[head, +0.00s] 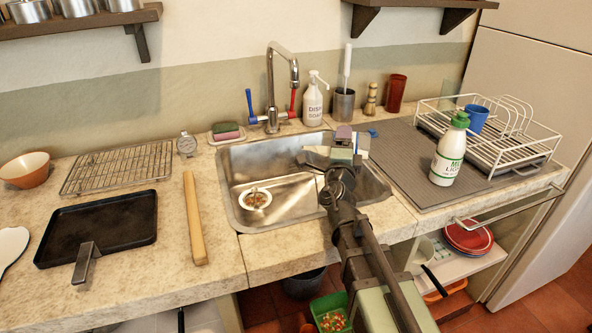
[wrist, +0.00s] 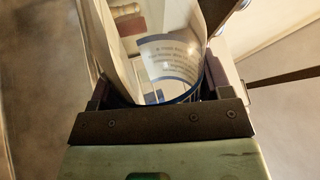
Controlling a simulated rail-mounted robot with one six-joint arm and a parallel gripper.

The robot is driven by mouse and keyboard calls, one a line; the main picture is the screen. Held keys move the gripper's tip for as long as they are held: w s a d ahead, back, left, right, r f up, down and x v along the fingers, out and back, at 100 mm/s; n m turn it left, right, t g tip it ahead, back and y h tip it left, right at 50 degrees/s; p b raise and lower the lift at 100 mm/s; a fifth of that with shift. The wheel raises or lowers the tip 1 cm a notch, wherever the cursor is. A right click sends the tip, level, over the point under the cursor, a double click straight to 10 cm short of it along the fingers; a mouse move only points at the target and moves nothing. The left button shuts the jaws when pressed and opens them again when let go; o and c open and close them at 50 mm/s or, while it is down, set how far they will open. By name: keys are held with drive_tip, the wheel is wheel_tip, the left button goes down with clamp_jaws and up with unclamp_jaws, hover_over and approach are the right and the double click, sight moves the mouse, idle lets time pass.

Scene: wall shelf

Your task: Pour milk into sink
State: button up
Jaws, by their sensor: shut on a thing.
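My gripper (head: 345,148) reaches over the right part of the metal sink (head: 252,160). In the wrist view it is shut on a white-and-blue container (wrist: 178,65) with small printed text, too blurred to read. I cannot tell for sure that this is the milk, nor how far it is tilted. In the head view the gripper and arm hide most of it. No flowing liquid shows.
A faucet (head: 284,70) with blue and red handles stands behind the sink, beside a soap bottle (head: 313,103). A green-capped white bottle (head: 449,152) and a dish rack (head: 497,143) stand right. A wooden rolling pin (head: 194,218) and black pan (head: 100,225) lie left.

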drive_tip(key=shift+a+n+y, duration=0.25)
drive_tip(key=shift+n+y, duration=0.05)
drive_tip(key=shift+n, duration=0.7)
idle(1.0)
